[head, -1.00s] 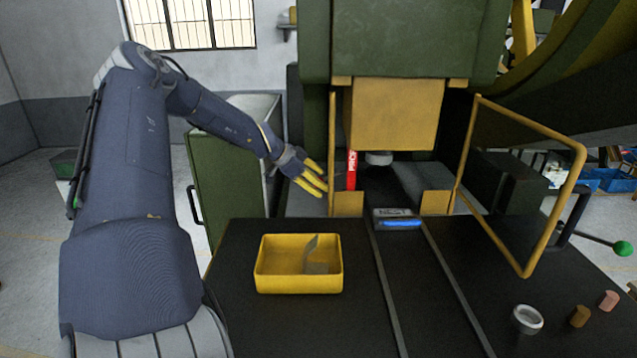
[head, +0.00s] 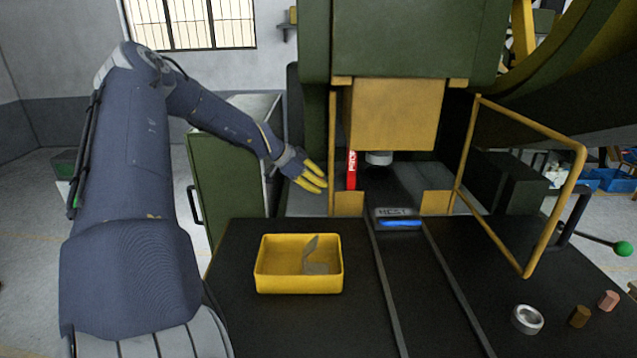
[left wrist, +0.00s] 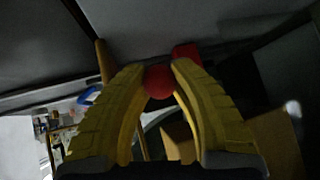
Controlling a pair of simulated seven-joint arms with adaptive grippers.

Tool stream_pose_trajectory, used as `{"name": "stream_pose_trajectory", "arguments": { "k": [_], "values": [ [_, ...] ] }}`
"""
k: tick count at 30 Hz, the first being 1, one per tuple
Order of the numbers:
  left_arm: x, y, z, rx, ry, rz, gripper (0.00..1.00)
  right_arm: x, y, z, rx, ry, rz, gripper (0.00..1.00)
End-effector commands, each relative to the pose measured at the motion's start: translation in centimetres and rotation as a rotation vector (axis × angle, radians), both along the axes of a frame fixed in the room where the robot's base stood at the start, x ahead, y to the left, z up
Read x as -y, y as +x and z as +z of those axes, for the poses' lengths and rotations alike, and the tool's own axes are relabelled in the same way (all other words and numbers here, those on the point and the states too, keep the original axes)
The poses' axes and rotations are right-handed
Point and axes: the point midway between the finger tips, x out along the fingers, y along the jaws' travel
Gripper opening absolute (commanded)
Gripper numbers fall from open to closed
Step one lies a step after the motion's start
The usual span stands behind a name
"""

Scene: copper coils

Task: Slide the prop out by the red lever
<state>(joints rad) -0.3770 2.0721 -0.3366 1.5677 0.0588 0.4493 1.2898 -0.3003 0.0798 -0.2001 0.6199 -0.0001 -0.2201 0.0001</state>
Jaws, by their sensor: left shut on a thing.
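The red prop (head: 351,170), with white lettering, stands upright in the press opening beside the left yellow post. My left gripper (head: 318,183) has yellow fingers and reaches in from the left, just left of the prop. In the left wrist view my left gripper (left wrist: 159,72) is shut on the round red end of the lever (left wrist: 159,83). More red, part of the prop (left wrist: 187,52), shows just beyond the right fingertip. The lever is hidden in the head view. My right gripper is not in view.
A yellow tray (head: 299,284) with a grey bent piece stands on the black table. A yellow guard frame (head: 555,137) stands open on the right. A metal ring (head: 527,319) and two small cylinders lie at the front right. Two rails run along the table.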

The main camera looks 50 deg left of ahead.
Motion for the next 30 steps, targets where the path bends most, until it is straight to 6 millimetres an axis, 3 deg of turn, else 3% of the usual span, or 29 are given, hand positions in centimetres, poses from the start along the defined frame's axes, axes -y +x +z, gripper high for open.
{"name": "stream_pose_trajectory", "arguments": {
  "k": [5,16,28,29,30],
  "values": [
    [-0.2,-0.2,0.2,0.003,0.000,-0.001,0.00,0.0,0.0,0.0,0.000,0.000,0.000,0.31],
    [-3.1,-3.6,0.3,0.005,0.001,0.001,0.00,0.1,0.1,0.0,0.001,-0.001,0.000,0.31],
    [-3.5,-4.1,0.3,0.004,0.003,0.000,0.00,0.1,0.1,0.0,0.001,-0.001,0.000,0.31],
    [-3.5,-4.1,0.3,0.005,0.004,0.001,0.24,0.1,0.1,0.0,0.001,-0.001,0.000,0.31],
    [-3.5,-4.1,0.3,0.005,0.004,0.001,0.29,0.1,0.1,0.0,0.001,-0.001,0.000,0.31]
  ]
}}
